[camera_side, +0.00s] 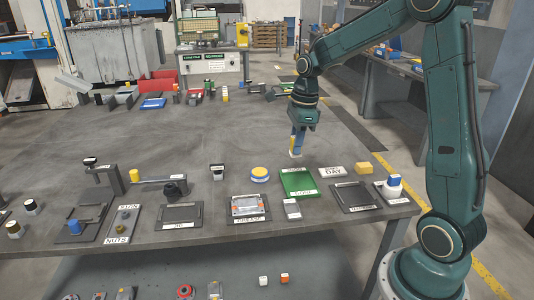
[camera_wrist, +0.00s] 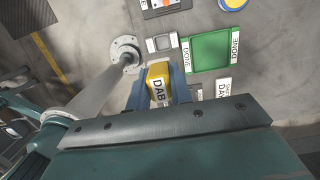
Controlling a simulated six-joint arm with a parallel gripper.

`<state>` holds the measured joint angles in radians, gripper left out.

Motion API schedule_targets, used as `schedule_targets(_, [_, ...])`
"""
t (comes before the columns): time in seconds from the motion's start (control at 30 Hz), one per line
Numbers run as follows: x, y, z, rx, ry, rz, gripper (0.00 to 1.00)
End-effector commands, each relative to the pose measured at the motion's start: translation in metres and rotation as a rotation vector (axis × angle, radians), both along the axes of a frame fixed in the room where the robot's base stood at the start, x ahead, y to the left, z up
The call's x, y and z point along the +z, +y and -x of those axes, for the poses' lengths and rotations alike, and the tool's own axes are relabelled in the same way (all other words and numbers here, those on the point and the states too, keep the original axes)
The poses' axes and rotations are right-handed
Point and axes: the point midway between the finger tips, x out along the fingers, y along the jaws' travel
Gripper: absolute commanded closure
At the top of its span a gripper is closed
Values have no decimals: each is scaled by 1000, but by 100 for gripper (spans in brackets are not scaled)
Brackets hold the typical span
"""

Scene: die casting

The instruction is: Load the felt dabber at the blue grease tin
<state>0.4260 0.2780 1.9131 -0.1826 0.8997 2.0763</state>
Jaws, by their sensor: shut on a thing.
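My gripper (camera_side: 297,142) is shut on the yellow dabber (camera_wrist: 157,75), whose label begins "DAB". In the side view it hangs above the bench behind the green tray, with a pale tip (camera_side: 295,153) pointing down. In the wrist view the blue fingers (camera_wrist: 158,92) sit on both sides of the dabber, and its tip is hidden. A tray that seems labelled "GREASE" (camera_side: 249,219) is at the front middle, with grey and reddish contents. A round yellow-topped, blue-rimmed thing (camera_side: 260,174) stands behind it. I cannot tell which thing is the blue grease tin.
The green "DONE" tray (camera_side: 297,182) is empty, with a small grey block (camera_side: 292,209) in front. Fixtures and a post-mounted arm (camera_side: 104,178) stand left.

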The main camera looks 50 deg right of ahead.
Motion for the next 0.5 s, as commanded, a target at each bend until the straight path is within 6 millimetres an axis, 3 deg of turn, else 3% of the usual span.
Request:
schedule_targets(0.3, [-1, -1, -2, 1, -4, 1, 100])
schedule_targets(0.5, [-9, -8, -19, 1, -31, 7, 100])
